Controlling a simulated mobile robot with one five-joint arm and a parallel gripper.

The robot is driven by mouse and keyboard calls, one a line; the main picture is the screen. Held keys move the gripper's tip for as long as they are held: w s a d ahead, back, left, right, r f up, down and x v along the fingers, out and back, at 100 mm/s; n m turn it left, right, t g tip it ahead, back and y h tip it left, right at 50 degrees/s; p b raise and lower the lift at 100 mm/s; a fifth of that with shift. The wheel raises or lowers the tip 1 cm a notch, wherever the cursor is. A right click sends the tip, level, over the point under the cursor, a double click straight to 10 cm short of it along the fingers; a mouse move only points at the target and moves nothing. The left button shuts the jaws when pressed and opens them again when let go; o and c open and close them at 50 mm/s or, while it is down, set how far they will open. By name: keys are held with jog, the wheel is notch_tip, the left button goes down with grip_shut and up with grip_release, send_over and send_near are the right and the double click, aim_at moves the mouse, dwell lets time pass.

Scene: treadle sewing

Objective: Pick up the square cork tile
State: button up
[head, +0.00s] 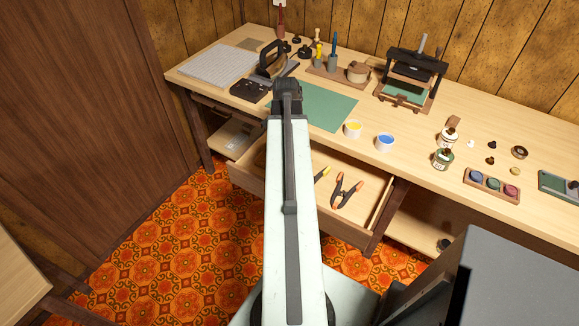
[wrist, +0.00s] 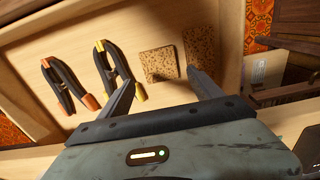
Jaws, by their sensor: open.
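The square cork tile (wrist: 158,64) is a speckled brown piece lying flat in the open drawer (head: 367,236), seen in the wrist view. A longer cork piece (wrist: 201,48) lies just to its right, partly covered by my right finger. My gripper (wrist: 160,77) is open and empty, with its fingertips on either side of the square tile's near part in the picture. I cannot tell how high the fingers are above the drawer floor. In the head view my arm hides the gripper and most of the tile area.
Two spring clamps lie left of the tile in the wrist view, one orange-tipped (wrist: 64,84) and one yellow-tipped (wrist: 113,66). The drawer walls surround them.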

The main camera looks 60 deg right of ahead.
notch_tip(320, 180, down, 3)
jog(key=b, duration=0.2)
jog(key=shift+b, duration=0.4)
jog(key=shift+w+r, duration=0.1)
jog(key=shift+r, duration=0.05)
jog(key=f+b, duration=0.5)
jog(key=shift+d+f, duration=0.2)
jog(key=shift+d, duration=0.1)
jog(key=shift+r, duration=0.15)
jog(key=c, duration=1.1)
